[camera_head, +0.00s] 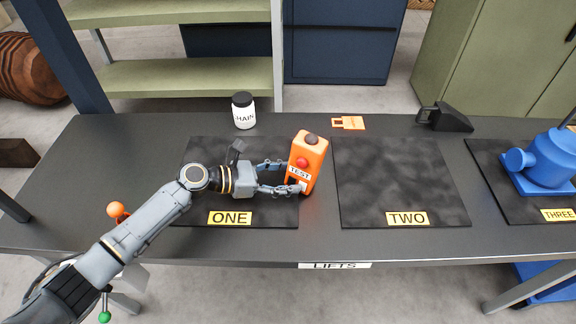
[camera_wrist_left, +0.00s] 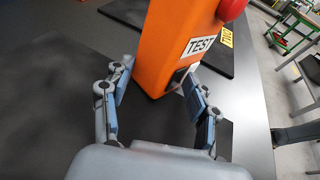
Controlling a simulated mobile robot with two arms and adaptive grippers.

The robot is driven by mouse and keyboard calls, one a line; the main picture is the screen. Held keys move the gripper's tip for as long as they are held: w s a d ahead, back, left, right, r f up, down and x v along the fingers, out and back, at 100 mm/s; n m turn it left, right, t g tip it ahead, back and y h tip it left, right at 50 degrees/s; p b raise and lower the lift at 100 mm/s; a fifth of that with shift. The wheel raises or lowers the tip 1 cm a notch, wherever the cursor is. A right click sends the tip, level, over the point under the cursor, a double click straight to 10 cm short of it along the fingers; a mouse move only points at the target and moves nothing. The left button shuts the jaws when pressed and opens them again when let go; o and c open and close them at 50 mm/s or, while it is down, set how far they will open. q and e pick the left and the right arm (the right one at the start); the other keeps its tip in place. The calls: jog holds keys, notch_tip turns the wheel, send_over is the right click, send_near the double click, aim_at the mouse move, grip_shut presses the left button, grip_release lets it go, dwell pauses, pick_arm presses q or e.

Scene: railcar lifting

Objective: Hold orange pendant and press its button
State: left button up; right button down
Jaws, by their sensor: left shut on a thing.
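The orange pendant (camera_head: 313,168) is a box with a red round button (camera_head: 302,162), a dark knob on top and a white TEST label (camera_head: 299,173). It is at the right edge of mat ONE. My left gripper (camera_head: 285,177) reaches it from the left and is shut on its lower part, one finger on each side. In the left wrist view the pendant (camera_wrist_left: 166,60) rises between the fingers, with the red button (camera_wrist_left: 231,9) at the top. A dark patch below the TEST label is partly hidden by a finger. My right gripper is out of view.
Mat ONE (camera_head: 200,150) lies under my left gripper. Mat TWO (camera_head: 400,180) is bare. A blue device (camera_head: 550,158) stands on mat THREE. A white CHAIN jar (camera_head: 243,112), an orange tag (camera_head: 348,123) and a black wedge-shaped item (camera_head: 445,120) are at the back.

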pick_arm(q)
grip_shut()
jog(key=o, duration=0.6)
grip_release()
